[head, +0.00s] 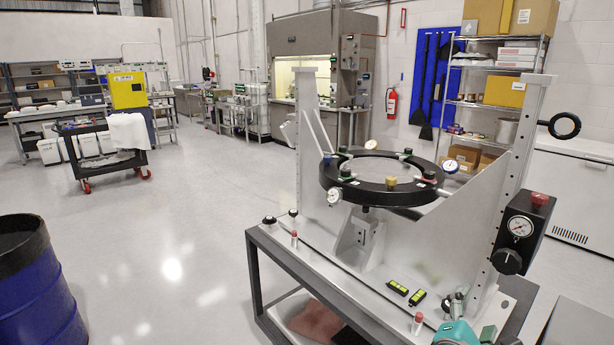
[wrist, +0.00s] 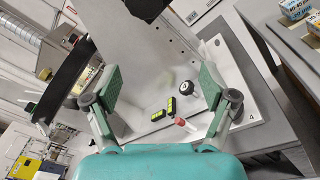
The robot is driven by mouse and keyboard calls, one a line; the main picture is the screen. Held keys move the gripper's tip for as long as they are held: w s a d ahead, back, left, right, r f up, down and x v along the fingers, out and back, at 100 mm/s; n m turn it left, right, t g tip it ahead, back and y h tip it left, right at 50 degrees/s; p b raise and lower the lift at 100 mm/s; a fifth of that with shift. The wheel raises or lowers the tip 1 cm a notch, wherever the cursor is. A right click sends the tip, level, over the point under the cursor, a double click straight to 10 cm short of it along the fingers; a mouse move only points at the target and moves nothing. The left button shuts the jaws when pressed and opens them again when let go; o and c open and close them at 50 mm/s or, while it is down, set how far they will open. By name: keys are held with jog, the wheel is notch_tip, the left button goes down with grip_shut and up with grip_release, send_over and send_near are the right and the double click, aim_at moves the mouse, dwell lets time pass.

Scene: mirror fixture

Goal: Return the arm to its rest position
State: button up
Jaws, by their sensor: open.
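My gripper (wrist: 166,80) is open and empty in the wrist view, its two green-padded fingers spread wide. Its teal body also shows at the bottom edge of the head view (head: 456,334), at the front right corner of the fixture. The mirror fixture has a black ring (head: 385,182) around a round mirror (head: 380,171), between two upright grey plates. In the wrist view the ring (wrist: 72,78) is tilted at the left. Two small black and yellow blocks lie on the fixture's white base, and they show between my fingers in the wrist view (wrist: 165,108).
A red-tipped post (head: 417,322) stands on the base near my gripper. A gauge box (head: 518,231) with a red knob is on the right upright. A blue drum (head: 38,285) stands at the left, with a black cart (head: 100,160) beyond. The floor between is clear.

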jog(key=s+a+f+m+t+y, duration=0.1)
jog(key=s+a+f+m+y, duration=0.2)
jog(key=s+f, duration=0.35)
jog(key=s+a+f+y, duration=0.3)
jog(key=s+a+f, duration=0.1)
jog(key=s+f, duration=0.25)
jog(key=s+a+f+m+t+y, duration=0.1)
jog(key=s+a+f+m+y, duration=0.15)
jog(key=s+a+f, duration=0.4)
jog(key=s+a+r+m+y, duration=0.1)
jog(key=s+m+y, duration=0.3)
jog(key=s+m, duration=0.8)
jog(key=s+a, duration=0.1)
jog(key=s, duration=0.9)
jog(key=shift+s, duration=0.2)
